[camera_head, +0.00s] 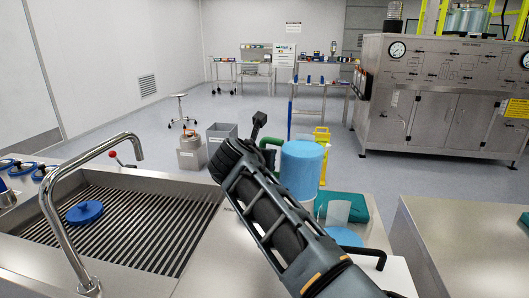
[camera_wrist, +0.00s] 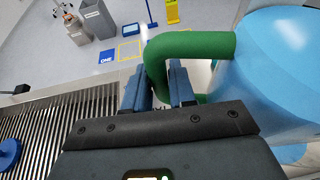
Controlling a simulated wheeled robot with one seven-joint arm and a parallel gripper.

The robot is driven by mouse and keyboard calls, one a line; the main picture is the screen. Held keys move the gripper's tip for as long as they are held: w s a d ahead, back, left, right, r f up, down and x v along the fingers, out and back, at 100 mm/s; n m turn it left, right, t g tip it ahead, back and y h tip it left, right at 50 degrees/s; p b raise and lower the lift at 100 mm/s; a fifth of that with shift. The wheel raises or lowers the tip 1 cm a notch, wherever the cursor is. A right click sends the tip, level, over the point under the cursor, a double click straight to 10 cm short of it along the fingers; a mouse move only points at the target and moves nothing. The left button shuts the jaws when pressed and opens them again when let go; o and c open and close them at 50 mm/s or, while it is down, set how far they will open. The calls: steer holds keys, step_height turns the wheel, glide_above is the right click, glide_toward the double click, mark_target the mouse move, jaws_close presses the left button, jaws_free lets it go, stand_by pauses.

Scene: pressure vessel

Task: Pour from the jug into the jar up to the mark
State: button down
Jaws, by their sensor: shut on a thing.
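The light blue jug (camera_head: 302,168) with a green handle (camera_head: 269,143) is right of my arm in the head view. It looks upright; its base is partly hidden by my arm. In the wrist view the jug (camera_wrist: 275,65) fills the right side. My gripper (camera_wrist: 160,88) is shut on the green handle (camera_wrist: 190,45), with the fingers on either side of its lower part. In the head view my arm hides the fingertips. A pale translucent vessel (camera_head: 338,213), perhaps the jar, stands just right of the jug's base. I cannot make out a mark or a liquid level.
A sink with a slatted bottom (camera_head: 130,225), a tall curved tap (camera_head: 62,235) and a blue lid-like disc (camera_head: 85,212) are at left. A teal box (camera_head: 357,208) and another blue round thing (camera_head: 345,237) lie near the jug.

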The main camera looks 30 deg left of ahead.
mark_target(276, 142)
stand_by(0.3)
steer(key=shift+d+m+y, duration=0.4)
steer(key=shift+m, duration=0.1)
steer(key=shift+d+r+m, duration=0.1)
steer(key=shift+d+m, duration=0.1)
steer(key=shift+m, duration=0.1)
steer(key=shift+d+r+m+y, duration=0.45)
steer(key=shift+r+m+y, duration=0.05)
steer(key=shift+r, duration=0.15)
steer(key=shift+s+d+r+m+t+y, duration=0.1)
steer(key=shift+d+r+m+t+y, duration=0.15)
steer(key=shift+d+r, duration=0.35)
steer(key=shift+s+d+r+m+t+y, duration=0.15)
steer(key=shift+d+r+m, duration=0.15)
steer(key=shift+r, duration=0.5)
steer(key=shift+w+d+r+m+y, duration=0.15)
steer(key=shift+d+r+m, duration=0.15)
steer(key=shift+d, duration=0.25)
steer(key=shift+d+r+m+y, duration=0.15)
steer(key=shift+d+r+m, duration=0.1)
steer(key=shift+d, duration=0.25)
steer(key=shift+d+r+m+t+y, duration=0.3)
steer(key=shift+d+r+m+t, duration=0.1)
steer(key=shift+d+r+m, duration=0.25)
